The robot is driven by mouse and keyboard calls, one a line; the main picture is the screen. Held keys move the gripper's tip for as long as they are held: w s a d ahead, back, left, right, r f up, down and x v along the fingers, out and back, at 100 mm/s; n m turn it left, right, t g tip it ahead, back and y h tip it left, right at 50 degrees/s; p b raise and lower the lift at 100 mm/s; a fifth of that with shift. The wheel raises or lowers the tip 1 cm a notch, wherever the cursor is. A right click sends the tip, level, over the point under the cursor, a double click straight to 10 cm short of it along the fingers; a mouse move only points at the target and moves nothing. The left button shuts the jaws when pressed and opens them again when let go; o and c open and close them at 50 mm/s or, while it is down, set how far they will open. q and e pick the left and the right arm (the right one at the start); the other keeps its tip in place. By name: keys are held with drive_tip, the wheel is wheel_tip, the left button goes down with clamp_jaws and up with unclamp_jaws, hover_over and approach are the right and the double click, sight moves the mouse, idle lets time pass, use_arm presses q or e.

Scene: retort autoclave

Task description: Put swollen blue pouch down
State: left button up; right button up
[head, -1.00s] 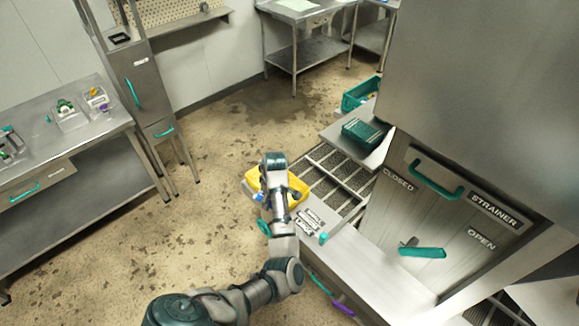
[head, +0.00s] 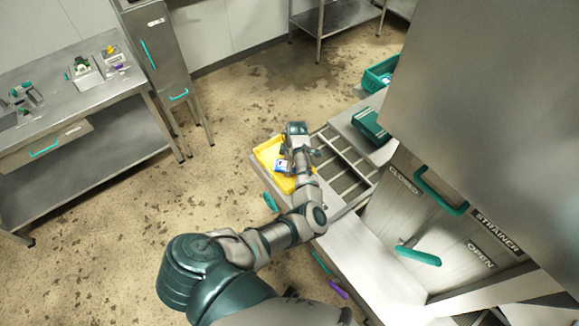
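A yellow tray (head: 267,150) sits at the left end of an open drawer. A small blue and white item (head: 283,167), which may be the swollen blue pouch, shows in or just above the tray. My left arm reaches up from the bottom of the head view. Its gripper (head: 303,163) hangs over the right side of the tray, close beside the blue item. The wrist hides the fingers, so I cannot tell whether they are open, or whether they touch the item. My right gripper is not in view.
The drawer's divided metal grid (head: 345,165) lies right of the tray. A strainer cabinet (head: 415,220) with teal handles stands at right. Green crates (head: 371,124) lie behind. A steel table (head: 75,125) with small items stands at left. The floor between is clear.

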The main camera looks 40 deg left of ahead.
use_arm(q)
drive_tip(key=shift+s+a+f, duration=0.1)
drive_tip(key=shift+f, duration=0.35)
drive_tip(key=o, duration=1.2)
drive_tip(key=shift+f, duration=0.1)
drive_tip(key=r, duration=0.4)
drive_tip(key=d+r, duration=0.1)
drive_tip(key=r, duration=0.7)
drive_tip(key=shift+w+d+r, duration=0.1)
drive_tip(key=shift+w+d, duration=0.1)
drive_tip(key=shift+w, duration=0.2)
